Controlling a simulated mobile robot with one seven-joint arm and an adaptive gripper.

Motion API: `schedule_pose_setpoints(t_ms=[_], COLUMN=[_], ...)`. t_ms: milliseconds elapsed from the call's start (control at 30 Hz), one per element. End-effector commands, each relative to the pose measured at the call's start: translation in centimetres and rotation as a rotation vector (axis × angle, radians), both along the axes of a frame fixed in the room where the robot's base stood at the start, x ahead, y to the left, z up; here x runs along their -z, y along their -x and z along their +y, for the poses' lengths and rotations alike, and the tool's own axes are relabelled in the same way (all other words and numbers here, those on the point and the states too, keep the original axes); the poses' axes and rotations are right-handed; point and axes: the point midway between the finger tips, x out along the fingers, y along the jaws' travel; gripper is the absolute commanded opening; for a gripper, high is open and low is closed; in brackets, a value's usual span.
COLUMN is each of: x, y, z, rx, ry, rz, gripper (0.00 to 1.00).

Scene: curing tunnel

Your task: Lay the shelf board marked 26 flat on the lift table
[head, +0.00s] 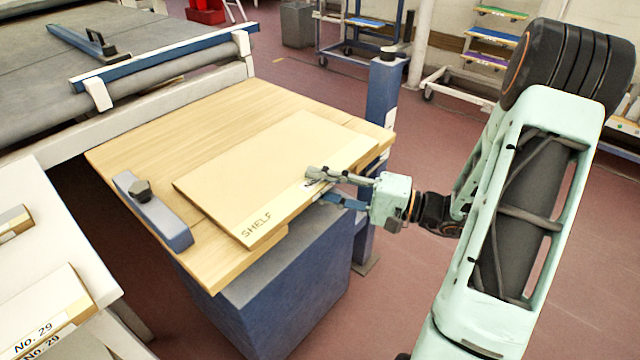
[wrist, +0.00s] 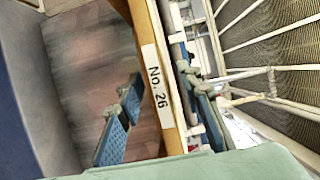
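The shelf board (head: 270,170), pale wood with SHELF printed near its front corner, lies over the lift table's wooden top (head: 140,145). It sits slightly turned, and its near edge overhangs the tabletop. Whether its whole underside touches the top I cannot tell. The table's blue base (head: 290,300) stands below.
A blue-grey stop block with a dark knob (head: 165,215) is fixed on the tabletop's left. A white bench at left holds a board marked No. 29 (head: 45,320). A blue post (head: 383,90) stands at the right corner.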

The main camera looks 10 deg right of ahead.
Motion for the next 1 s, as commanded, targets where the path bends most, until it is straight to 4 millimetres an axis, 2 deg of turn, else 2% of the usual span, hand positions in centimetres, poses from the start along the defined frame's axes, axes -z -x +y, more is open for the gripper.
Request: schedule_pose_setpoints(t_ms=[233,700,800,1000], x=[0.2,0.3,0.3,0.2], y=[0.5,5.2,5.9,6.3], z=[-0.9,-8.6,-9.6,-10.3], rx=[0.004,0.003,0.002,0.001], ry=[0.003,0.002,0.001,0.001], rz=[0.004,0.001,0.001,0.001], gripper=[0.33,0.33,0.33,0.33])
